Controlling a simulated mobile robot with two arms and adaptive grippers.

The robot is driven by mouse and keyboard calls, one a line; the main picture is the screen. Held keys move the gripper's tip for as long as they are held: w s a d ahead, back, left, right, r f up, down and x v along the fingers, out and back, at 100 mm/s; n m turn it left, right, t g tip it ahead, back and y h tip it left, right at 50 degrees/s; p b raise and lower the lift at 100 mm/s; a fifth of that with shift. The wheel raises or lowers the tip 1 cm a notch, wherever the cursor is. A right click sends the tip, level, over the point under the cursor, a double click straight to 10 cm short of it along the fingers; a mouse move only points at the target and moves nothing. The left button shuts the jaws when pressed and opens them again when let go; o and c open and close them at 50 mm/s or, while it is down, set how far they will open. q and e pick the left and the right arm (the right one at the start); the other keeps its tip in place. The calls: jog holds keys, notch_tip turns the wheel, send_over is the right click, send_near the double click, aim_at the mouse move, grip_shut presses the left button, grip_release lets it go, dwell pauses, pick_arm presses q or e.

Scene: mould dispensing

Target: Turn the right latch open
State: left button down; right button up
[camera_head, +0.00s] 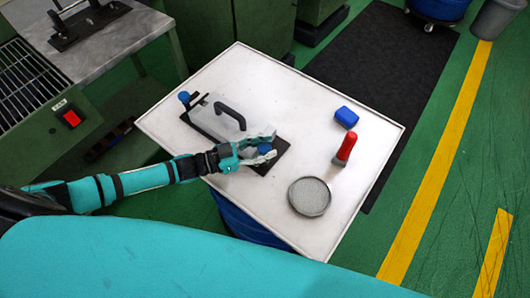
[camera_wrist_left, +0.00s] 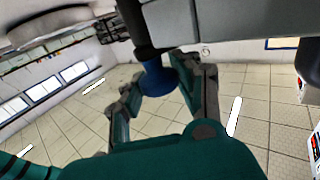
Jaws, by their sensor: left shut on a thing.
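The mould (camera_head: 215,118) is a grey block with a black arched handle on a dark base plate, lying on the white table top. A blue latch knob (camera_head: 184,97) shows at its far left end. The other blue latch knob (camera_head: 264,149), at the right end, is between the fingers of my left gripper (camera_head: 266,145). In the left wrist view the fingers of my left gripper (camera_wrist_left: 160,92) are shut on this blue knob (camera_wrist_left: 158,79), which hangs from a dark stem under the mould's edge. My right gripper is not in view.
On the white table (camera_head: 270,85) are a blue box (camera_head: 346,117), a red bottle (camera_head: 345,148) and a round dish of grey grains (camera_head: 310,196), all right of the mould. A grey bench (camera_head: 110,50) with another handled plate stands at the upper left.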

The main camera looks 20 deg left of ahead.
pick_arm(q)
jog(key=m+g+h+b, duration=0.1)
jog(key=m+g+b, duration=0.1)
jog(key=g, duration=0.1)
jog(key=shift+a+f+m+g+h+b, duration=0.1)
jog(key=shift+f+m+g+h+b, duration=0.1)
jog(key=shift+m+g+h+b, duration=0.15)
jog(key=shift+r+m+g+h+b, duration=0.15)
jog(key=shift+m+g+h+b, duration=0.25)
jog(key=shift+g, duration=0.35)
jog(key=c, duration=0.9)
grip_release()
jog(key=shift+r, duration=0.1)
jog(key=v, duration=1.2)
